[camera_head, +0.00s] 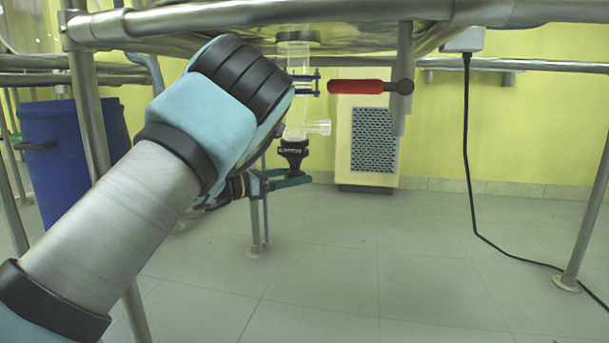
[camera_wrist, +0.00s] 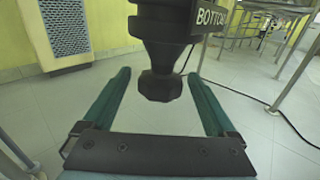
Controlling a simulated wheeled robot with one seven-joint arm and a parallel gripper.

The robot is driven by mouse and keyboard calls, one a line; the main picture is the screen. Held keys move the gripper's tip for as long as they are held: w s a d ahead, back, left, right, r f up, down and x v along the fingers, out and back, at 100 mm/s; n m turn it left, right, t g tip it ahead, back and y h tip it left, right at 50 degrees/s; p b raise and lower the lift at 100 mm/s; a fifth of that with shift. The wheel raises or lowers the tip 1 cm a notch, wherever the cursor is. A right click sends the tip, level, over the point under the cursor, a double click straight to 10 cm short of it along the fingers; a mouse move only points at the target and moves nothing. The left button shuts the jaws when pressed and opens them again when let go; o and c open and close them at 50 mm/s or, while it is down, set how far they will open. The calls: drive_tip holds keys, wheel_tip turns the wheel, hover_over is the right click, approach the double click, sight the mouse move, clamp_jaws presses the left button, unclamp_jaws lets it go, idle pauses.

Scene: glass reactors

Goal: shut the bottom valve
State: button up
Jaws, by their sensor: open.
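The bottom valve is a black knob (camera_head: 293,150) at the lower end of a clear glass outlet (camera_head: 297,118) under the reactor. In the wrist view the black knob (camera_wrist: 160,85) hangs between the two fingers, with a label reading "BOTTO" (camera_wrist: 210,14) at its upper right. My gripper (camera_head: 288,182) is open, its green fingers just below the valve in the head view. In the wrist view my gripper (camera_wrist: 164,88) has one finger on each side of the knob, with gaps on both sides. My arm comes in from the lower left.
A red handle (camera_head: 357,87) sits right of the glass outlet. Steel frame tubes (camera_head: 250,12) run above, with legs at both sides. A blue bin (camera_head: 70,150) stands left, a cream unit with a grille (camera_head: 366,140) behind. A black cable (camera_head: 468,160) hangs right. The tiled floor below is open.

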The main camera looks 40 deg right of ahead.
drive_tip(key=shift+x, duration=1.7)
drive_tip(key=c, duration=1.4)
drive_tip(key=shift+n+t+p, duration=0.3)
drive_tip(key=shift+t, duration=0.1)
